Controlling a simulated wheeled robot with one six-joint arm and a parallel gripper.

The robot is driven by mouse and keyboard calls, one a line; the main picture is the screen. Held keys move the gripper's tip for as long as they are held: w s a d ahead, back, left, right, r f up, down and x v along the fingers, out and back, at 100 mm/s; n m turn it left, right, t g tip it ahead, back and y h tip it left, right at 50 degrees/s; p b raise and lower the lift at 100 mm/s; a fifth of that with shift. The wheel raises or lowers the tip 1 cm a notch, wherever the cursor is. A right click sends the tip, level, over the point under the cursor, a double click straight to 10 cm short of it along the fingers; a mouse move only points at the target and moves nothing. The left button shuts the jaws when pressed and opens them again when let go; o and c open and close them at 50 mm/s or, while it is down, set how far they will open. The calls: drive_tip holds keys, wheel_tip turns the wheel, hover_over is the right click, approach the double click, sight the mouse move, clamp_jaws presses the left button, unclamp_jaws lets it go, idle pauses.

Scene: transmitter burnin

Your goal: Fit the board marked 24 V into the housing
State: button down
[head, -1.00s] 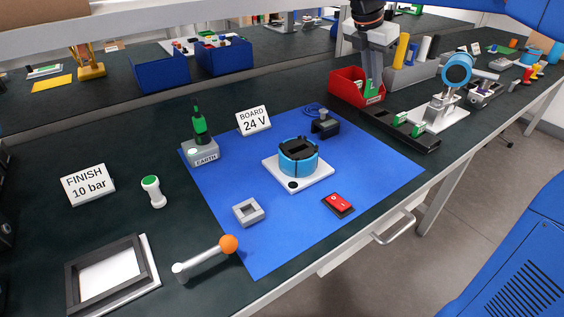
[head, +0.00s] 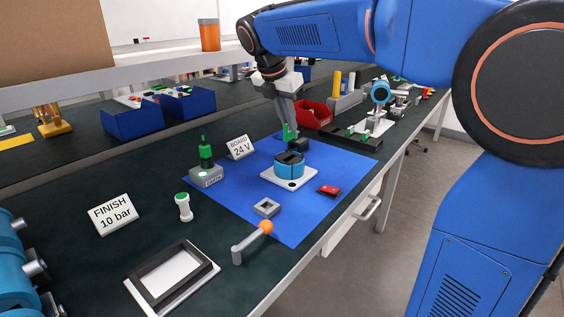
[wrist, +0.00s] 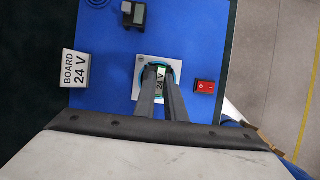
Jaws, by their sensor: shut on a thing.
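My gripper (head: 288,128) is shut on a small green board (head: 290,133), held upright above the blue mat, behind the housing in the head view. In the wrist view my gripper (wrist: 160,72) grips the board (wrist: 160,83), whose white label reads 24 V. The housing (head: 289,167) is a round blue cup with a dark slotted top on a white base plate. In the wrist view the housing (wrist: 177,68) lies beyond the board and is mostly hidden by the fingers and board. The board is apart from it; the exact gap cannot be told.
A "BOARD 24 V" sign (head: 240,148) and an EARTH block (head: 206,176) with a green-handled tool stand left. A black clip block (head: 299,146) is close behind the housing. A red bin (head: 316,116) stands behind.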

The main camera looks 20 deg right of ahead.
sight(286, 141)
drive_tip(key=shift+f, duration=4.2)
drive_tip(key=shift+f, duration=0.1)
drive_tip(key=c, duration=1.8)
unclamp_jaws()
drive_tip(key=v, duration=1.2)
drive_tip(key=s+d+f+m+y, duration=0.1)
drive_tip(key=s+d+f+m, duration=0.3)
drive_tip(key=s+m, duration=0.3)
drive_tip(key=s+d+f+m+y, duration=0.1)
drive_tip(key=s+d+f+m, duration=0.2)
drive_tip(key=s+d+m, duration=0.35)
drive_tip(key=shift+s+d+f+m+t+y, duration=0.15)
drive_tip(key=shift+s+f+m+t+y, duration=0.2)
drive_tip(key=shift+s+f+m, duration=1.95)
drive_tip(key=shift+s+d+f+m+t+y, duration=0.15)
drive_tip(key=shift+s+f+m+t+y, duration=0.15)
drive_tip(key=shift+s+f+m, duration=1.95)
drive_tip(key=shift+s+d+f+m+t+y, duration=0.3)
drive_tip(key=shift+s+f+m, duration=1)
drive_tip(key=shift+s+f, duration=1.9)
drive_tip(key=shift+s+a+r, duration=0.1)
drive_tip(key=shift+s+r, duration=0.45)
drive_tip(key=shift+r, duration=0.1)
